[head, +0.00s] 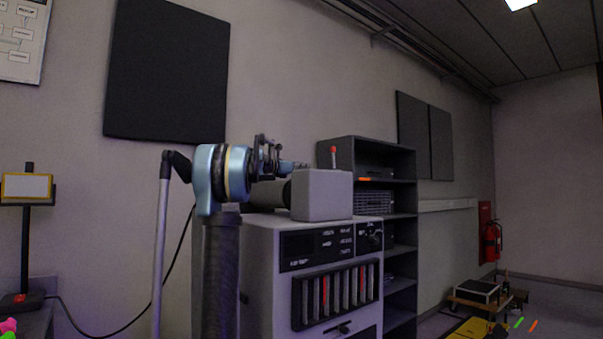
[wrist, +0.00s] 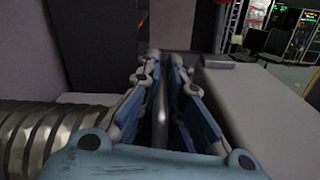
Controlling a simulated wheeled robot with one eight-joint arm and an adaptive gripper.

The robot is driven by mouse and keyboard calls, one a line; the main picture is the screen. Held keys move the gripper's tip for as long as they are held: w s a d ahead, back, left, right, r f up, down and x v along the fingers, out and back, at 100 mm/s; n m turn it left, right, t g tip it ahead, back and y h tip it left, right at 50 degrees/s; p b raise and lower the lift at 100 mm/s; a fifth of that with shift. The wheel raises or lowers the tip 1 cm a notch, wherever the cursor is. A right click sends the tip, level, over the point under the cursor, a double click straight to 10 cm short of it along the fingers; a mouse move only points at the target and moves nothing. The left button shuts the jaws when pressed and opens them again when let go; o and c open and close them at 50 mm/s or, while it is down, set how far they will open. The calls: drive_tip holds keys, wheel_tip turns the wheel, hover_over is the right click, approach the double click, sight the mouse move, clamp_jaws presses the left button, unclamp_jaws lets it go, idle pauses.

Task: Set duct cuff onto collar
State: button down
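My gripper (head: 296,165) is at the top of the cabinet, just left of and above a pale grey box. In the wrist view its two blue-grey fingers (wrist: 166,60) are close together, with a thin grey upright piece (wrist: 160,115) between them. This piece looks like a grip on the duct cuff (wrist: 85,97). The ribbed, shiny grey duct (wrist: 35,130) lies just left of the fingers, and its cuff end is partly hidden behind the left finger. In the head view a dark cylinder, likely the duct (head: 267,195), shows below my gripper. I cannot make out the collar.
The pale grey box (head: 323,195) stands on the grey cabinet (head: 262,265). A dark shelf unit (head: 402,165) is behind it to the right. A low cart (head: 480,303) and open floor lie at right.

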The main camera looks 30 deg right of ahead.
drive_tip(key=shift+s+f, duration=0.1)
drive_tip(key=shift+s, duration=0.5)
drive_tip(key=c, duration=1.7)
unclamp_jaws()
drive_tip(key=shift+a, duration=0.1)
drive_tip(key=shift+a, duration=0.2)
drive_tip(key=a, duration=1.1)
drive_tip(key=shift+s+a+f, duration=0.1)
drive_tip(key=shift+s+a, duration=0.15)
drive_tip(key=shift+s, duration=0.05)
drive_tip(key=shift+o, duration=0.3)
